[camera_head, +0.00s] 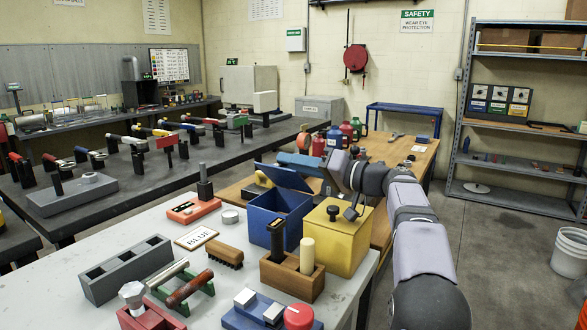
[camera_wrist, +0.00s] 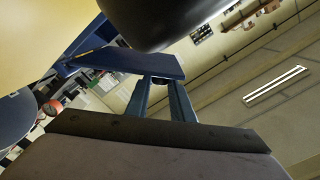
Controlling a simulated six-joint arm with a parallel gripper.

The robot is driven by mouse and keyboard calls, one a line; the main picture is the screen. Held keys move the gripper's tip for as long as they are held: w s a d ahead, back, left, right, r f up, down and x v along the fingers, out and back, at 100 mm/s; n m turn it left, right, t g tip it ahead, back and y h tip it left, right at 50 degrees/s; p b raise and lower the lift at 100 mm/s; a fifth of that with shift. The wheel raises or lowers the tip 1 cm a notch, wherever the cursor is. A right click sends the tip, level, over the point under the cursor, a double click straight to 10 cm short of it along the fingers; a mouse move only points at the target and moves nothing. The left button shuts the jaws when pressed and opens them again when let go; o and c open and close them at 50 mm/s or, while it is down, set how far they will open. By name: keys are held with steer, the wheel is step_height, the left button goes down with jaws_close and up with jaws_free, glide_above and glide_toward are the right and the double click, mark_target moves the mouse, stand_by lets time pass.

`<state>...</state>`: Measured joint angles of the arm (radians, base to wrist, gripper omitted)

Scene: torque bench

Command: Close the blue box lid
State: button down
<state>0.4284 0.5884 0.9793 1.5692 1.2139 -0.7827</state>
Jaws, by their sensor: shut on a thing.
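The blue box (camera_head: 280,218) stands on the light bench beside a yellow box. Its blue lid (camera_head: 284,178) is raised and tilted at the box's back edge, leaving the box open at the top. My gripper (camera_head: 302,166) is at the lid's upper right, reaching in from the right. The exact contact is small and partly hidden in the head view.
The yellow box (camera_head: 345,240) with a black knob stands close to the right of the blue box. A BLUE card (camera_head: 196,238), a brush (camera_head: 224,253) and a wooden block with pegs (camera_head: 291,278) lie in front. My arm spans the right side.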

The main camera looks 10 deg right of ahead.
steer(key=c, duration=1.6)
jaws_free()
steer(key=shift+o, duration=0.2)
steer(key=shift+b+v, duration=0.6)
steer(key=shift+v, duration=3.1)
steer(key=shift+r, duration=0.1)
steer(key=shift+c, duration=0.6)
